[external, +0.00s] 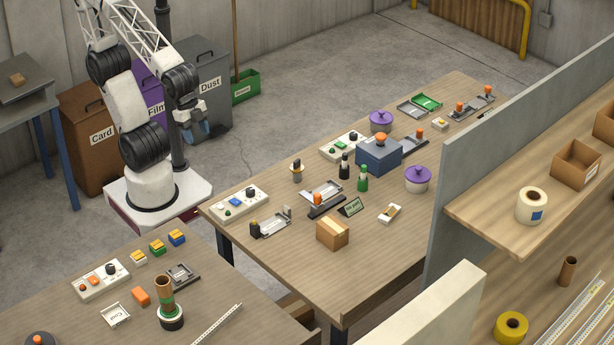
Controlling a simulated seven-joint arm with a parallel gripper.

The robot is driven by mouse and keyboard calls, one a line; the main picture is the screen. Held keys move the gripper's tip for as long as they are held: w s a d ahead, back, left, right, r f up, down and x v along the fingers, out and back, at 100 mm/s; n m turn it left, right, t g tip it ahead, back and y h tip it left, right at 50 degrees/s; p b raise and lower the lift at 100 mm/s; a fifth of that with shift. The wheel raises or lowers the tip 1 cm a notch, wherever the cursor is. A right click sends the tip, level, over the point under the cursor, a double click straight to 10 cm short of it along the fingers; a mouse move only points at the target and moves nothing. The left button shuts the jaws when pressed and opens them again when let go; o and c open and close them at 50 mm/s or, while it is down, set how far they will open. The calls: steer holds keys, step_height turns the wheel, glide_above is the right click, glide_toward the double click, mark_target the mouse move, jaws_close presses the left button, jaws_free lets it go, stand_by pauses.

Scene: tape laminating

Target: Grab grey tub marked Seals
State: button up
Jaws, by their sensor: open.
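My gripper (196,132) is open and empty. It hangs beside my arm in front of the grey bin, left of the middle table and apart from everything on it. I cannot make out any tub with the word Seals on it. A pale grey tub with a purple lid (418,180) stands at the right edge of the middle table. A second purple-lidded tub (381,121) stands farther back, behind the blue box. Any writing on these two tubs is too small to read.
The middle table (375,262) also holds a blue box (378,155), dark and green bottles (362,178), a cardboard box (332,233) and control panels (239,203). Bins marked Card, Film and Dust (205,75) stand behind my arm. A grey partition (436,230) borders the table's right side.

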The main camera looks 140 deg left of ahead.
steer(key=w+a+f+n+t+y, duration=0.1)
steer(key=w+a+t+y, duration=0.1)
steer(key=w+a, duration=1)
steer(key=w+a+f+n+t+y, duration=0.15)
steer(key=w+a, duration=0.65)
steer(key=a, duration=0.8)
steer(key=w+a+f+t+y, duration=0.1)
steer(key=a+f, duration=0.1)
steer(key=a, duration=0.8)
steer(key=w+a+f+t+y, duration=0.1)
steer(key=a+f+y, duration=0.15)
steer(key=a, duration=0.65)
steer(key=s+a+f+n+y, duration=0.1)
steer(key=s+a+f+n, duration=0.2)
steer(key=s+a, duration=0.6)
steer(key=s+a+f+n+y, duration=0.1)
steer(key=s+a+f+n, duration=0.2)
steer(key=s+a+f, duration=0.4)
steer(key=s+a, duration=0.2)
steer(key=a, duration=0.3)
steer(key=shift+s+a+f, duration=0.3)
steer(key=shift+a, duration=0.1)
steer(key=shift+a+n, duration=0.1)
steer(key=shift+n, duration=0.15)
steer(key=shift+x, duration=1.25)
steer(key=shift+w+r, duration=0.1)
